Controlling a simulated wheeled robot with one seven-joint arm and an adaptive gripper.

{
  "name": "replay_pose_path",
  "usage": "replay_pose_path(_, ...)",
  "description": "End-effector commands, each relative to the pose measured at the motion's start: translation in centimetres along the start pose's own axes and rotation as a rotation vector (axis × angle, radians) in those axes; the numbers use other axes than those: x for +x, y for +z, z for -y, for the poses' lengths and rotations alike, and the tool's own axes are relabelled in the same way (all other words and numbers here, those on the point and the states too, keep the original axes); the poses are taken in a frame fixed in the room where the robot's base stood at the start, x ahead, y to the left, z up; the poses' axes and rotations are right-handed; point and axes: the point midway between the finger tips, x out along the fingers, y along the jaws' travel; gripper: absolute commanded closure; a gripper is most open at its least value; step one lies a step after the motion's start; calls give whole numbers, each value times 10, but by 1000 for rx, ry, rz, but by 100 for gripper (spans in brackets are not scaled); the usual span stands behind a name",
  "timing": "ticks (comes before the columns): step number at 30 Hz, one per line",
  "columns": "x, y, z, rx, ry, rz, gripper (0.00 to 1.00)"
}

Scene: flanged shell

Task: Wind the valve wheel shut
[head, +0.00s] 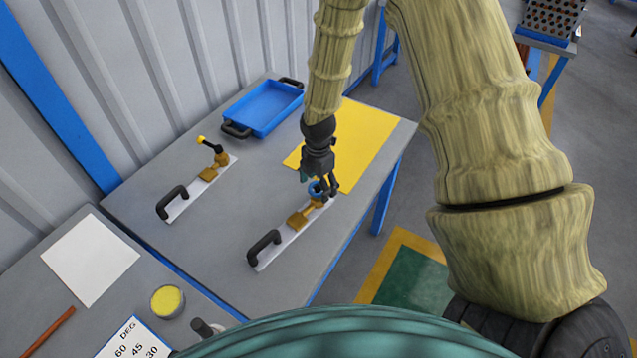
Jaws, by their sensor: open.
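A blue valve wheel (316,188) sits on a brass valve body (299,218), fixed on a white base plate (275,249) with a black handle (264,247). My gripper (325,190) is open, pointing down at the wheel, with its fingers around or just beside it. I cannot tell whether they touch the wheel, as the fingers hide part of it. A second brass valve (214,168) on a similar plate stands to the left; it has a black lever with a yellow tip (202,139).
A blue tray (262,108) with black handles lies at the back of the grey table (215,240). A yellow mat (368,135) lies under and right of my gripper. A nearer table holds a white sheet (90,258), a yellow-topped tin (167,301) and an angle card (135,340).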

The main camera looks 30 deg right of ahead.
Motion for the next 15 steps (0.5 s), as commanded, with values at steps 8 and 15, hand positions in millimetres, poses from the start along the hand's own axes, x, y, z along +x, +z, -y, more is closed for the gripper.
replay_pose_path(8, 0, 0, 0, 0, 0, 0, 45)
replay_pose_path(15, 0, 0, 0, 1, 0, 0, 71)
